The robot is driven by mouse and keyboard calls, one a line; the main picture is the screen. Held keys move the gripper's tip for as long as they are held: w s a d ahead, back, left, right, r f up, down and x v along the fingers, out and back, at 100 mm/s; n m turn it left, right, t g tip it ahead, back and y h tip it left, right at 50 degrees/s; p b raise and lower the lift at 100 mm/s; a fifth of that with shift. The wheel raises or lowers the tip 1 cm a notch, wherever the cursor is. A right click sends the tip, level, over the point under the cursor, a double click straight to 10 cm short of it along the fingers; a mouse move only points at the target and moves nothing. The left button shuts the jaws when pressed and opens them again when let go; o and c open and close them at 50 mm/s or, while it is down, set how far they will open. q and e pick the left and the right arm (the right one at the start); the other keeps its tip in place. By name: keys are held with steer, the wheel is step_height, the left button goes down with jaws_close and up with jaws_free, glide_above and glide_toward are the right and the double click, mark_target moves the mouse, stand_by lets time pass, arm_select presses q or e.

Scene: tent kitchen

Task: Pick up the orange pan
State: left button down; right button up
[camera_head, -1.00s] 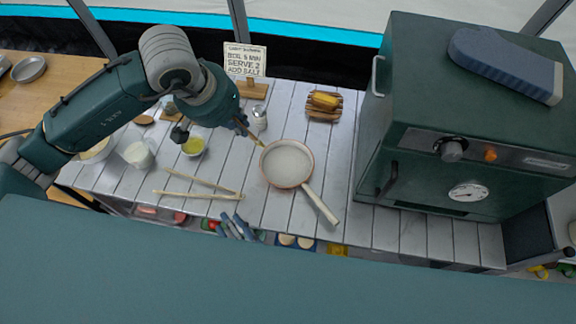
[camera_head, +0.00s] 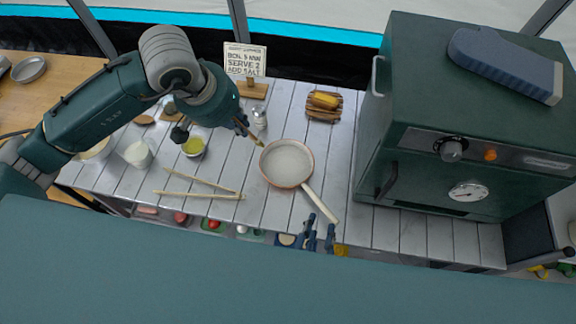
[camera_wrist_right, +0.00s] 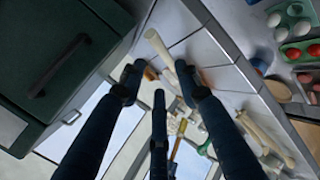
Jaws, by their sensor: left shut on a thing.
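The orange pan (camera_head: 287,163) lies on the slatted counter with a pale inside, a copper-orange rim and a pale handle (camera_head: 321,204) pointing toward the front edge. My right gripper (camera_head: 319,235) is at the counter's front edge beside the handle's end. In the right wrist view, its fingers (camera_wrist_right: 158,75) are spread apart, with a pale handle (camera_wrist_right: 157,45) just beyond them; I cannot tell whether they touch. My left gripper (camera_head: 242,126) is shut on a thin stick-like tool (camera_head: 254,138) with a yellowish tip, left of the pan. Its fingers are partly hidden by the wrist.
A dark green oven (camera_head: 460,150) stands to the right. Two pale sticks (camera_head: 200,190) lie left of the pan. A yellow bowl (camera_head: 193,147), a white cup (camera_head: 138,154), a shaker (camera_head: 259,118), a sign (camera_head: 245,60) and a wooden rack (camera_head: 323,106) stand around. Food items fill a shelf below the front edge.

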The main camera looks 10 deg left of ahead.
mark_target(322, 206)
steer(key=x, duration=0.4)
steer(key=shift+w+f, duration=0.1)
steer(key=shift+w, duration=0.2)
steer(key=x, duration=0.5)
steer(key=shift+w+a, duration=0.1)
steer(key=shift+a, duration=0.25)
steer(key=c, duration=0.8)
jaws_close()
